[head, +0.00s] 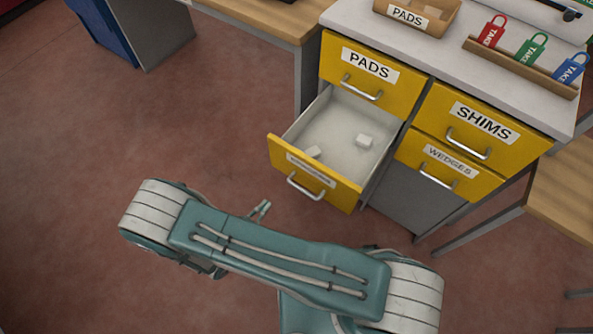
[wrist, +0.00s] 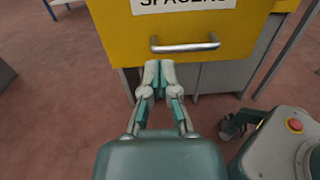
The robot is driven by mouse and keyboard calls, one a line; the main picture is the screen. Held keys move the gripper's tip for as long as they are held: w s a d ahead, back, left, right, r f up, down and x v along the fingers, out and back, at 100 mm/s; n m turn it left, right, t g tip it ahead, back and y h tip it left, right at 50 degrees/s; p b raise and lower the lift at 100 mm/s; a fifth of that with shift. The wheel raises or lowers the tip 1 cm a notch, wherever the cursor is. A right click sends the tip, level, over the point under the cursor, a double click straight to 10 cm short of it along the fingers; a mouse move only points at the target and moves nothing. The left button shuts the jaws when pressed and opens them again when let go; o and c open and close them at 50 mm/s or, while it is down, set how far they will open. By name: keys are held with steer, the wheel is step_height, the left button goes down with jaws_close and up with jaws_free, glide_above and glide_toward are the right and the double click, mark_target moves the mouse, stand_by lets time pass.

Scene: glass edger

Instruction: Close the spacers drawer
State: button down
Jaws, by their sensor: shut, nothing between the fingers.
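The spacers drawer (head: 316,178) is a yellow-fronted drawer at the lower left of the cabinet, under the pads drawer. It is pulled well out, with small white blocks inside. Its label reads SPACERS in the wrist view, where the yellow front (wrist: 200,27) fills the top. The drawer's metal handle (wrist: 185,44) also shows in the head view (head: 305,187). My gripper (wrist: 158,66) is shut and empty, its fingertips just below the handle's left end in the wrist view; whether they touch the front I cannot tell. In the head view my gripper (head: 262,208) is partly hidden by my arm.
The pads drawer (head: 372,70), shims drawer (head: 473,122) and wedges drawer (head: 450,165) are shut. A pads box (head: 413,22) and a rack with red, green and blue tags stand on top. Wooden tables flank the cabinet. The floor to the left is clear.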

glide_toward(297, 167)
steer(key=shift+n+t, duration=0.3)
steer(key=x, duration=0.7)
steer(key=shift+w+d+f, duration=0.1)
steer(key=shift+w+d, duration=0.05)
steer(key=shift+d, duration=0.25)
steer(key=shift+w, duration=0.1)
